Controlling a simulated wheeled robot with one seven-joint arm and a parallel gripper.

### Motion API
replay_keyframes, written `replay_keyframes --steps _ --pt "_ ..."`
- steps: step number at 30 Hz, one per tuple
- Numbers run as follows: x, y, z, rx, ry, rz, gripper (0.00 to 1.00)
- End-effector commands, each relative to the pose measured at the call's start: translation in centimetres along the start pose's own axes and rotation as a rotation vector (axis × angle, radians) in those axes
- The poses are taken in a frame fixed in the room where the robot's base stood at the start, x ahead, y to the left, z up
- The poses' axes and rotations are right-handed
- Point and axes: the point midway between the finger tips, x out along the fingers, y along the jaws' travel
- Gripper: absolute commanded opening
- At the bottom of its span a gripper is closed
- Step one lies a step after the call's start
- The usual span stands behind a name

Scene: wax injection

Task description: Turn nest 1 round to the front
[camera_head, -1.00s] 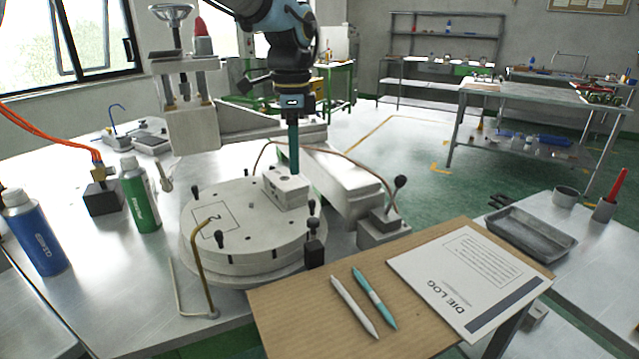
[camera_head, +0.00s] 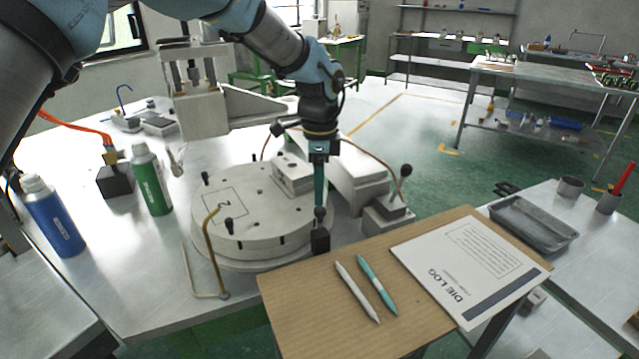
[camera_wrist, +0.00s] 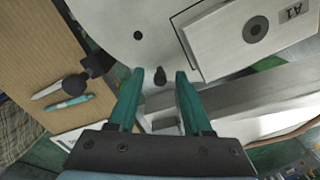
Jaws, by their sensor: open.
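The round pale turntable (camera_head: 262,235) stands on the bench. An outlined square nest marked "2" (camera_head: 222,204) faces the front left. A pale block marked "A1" (camera_head: 293,172) sits at the back right of the turntable and also shows in the wrist view (camera_wrist: 235,40). Any nest mark under it is hidden. My gripper (camera_head: 319,203) points down at the turntable's right rim. In the wrist view my gripper (camera_wrist: 161,74) is open, its green fingers on either side of a black peg (camera_wrist: 160,78); I cannot tell whether they touch it.
A black knobbed post (camera_head: 320,238) stands beside the turntable's front right. A bent brass rod (camera_head: 210,250) rises at its front left. A wooden board (camera_head: 340,310) with pens and a die log lies in front. Blue (camera_head: 52,215) and green (camera_head: 151,180) bottles stand left.

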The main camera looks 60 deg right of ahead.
Motion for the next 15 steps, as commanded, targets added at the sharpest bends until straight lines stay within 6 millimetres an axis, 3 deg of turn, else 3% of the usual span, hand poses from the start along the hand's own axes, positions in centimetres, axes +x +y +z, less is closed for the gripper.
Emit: replay_keyframes --steps 7,15 --pt "0.11 0.01 0.0 0.0 0.0 0.0 0.48" --pt "0.09 0.01 0.0 0.0 0.0 0.0 0.18"
